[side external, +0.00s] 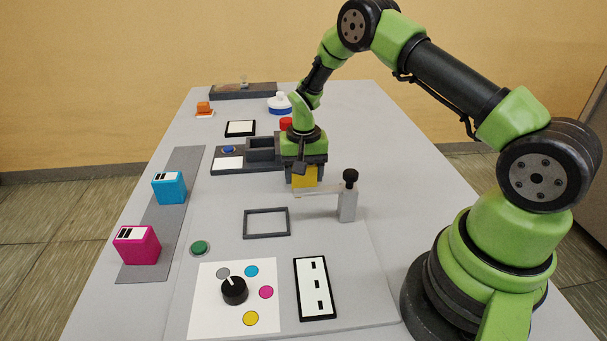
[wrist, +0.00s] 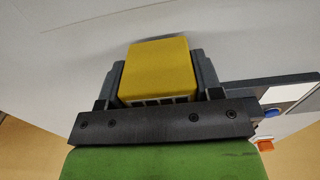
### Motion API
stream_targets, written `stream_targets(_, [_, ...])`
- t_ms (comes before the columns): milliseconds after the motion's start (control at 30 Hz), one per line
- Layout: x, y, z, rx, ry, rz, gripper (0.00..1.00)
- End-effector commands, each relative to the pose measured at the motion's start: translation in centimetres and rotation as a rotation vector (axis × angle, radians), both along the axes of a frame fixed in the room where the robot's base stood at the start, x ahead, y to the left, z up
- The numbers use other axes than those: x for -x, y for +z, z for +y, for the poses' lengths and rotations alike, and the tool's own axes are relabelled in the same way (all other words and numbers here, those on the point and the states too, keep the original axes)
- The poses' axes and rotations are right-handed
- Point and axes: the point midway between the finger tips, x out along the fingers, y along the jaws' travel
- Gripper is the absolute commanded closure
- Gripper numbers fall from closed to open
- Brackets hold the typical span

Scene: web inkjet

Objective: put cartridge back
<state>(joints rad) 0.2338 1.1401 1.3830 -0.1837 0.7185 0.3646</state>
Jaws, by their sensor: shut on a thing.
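My gripper (side external: 304,178) is shut on a yellow cartridge (side external: 304,176), which it holds above the table near the clear arm of a small post. In the wrist view the yellow cartridge (wrist: 158,68) sits between the two dark fingers. A cyan cartridge (side external: 169,187) and a magenta cartridge (side external: 137,246) stand on a long grey strip (side external: 150,268) at the left. A dark grey open holder (side external: 262,150) stands just left of and behind my gripper, partly hidden by it.
A grey post with a black knob (side external: 348,200) stands right of my gripper. An empty dark frame (side external: 266,236) lies in front. A green button (side external: 200,248), a dial (side external: 234,290) with colour dots and a black-and-white panel (side external: 315,288) lie nearer. Bare table lies around the frame.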

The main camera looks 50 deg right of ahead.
Motion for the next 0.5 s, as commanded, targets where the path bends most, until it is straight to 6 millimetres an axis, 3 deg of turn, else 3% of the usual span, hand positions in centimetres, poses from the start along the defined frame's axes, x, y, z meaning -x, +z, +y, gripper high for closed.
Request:
stream_targets(433, [0.01, -0.89, 0.02, 0.0, 0.0, 0.0, 0.71])
stream_targets(467, [0.0, -0.89, 0.02, -0.001, 0.0, -0.001, 0.36])
stream_targets(500, [0.0, -0.86, 0.02, -0.001, 0.0, -0.001, 0.27])
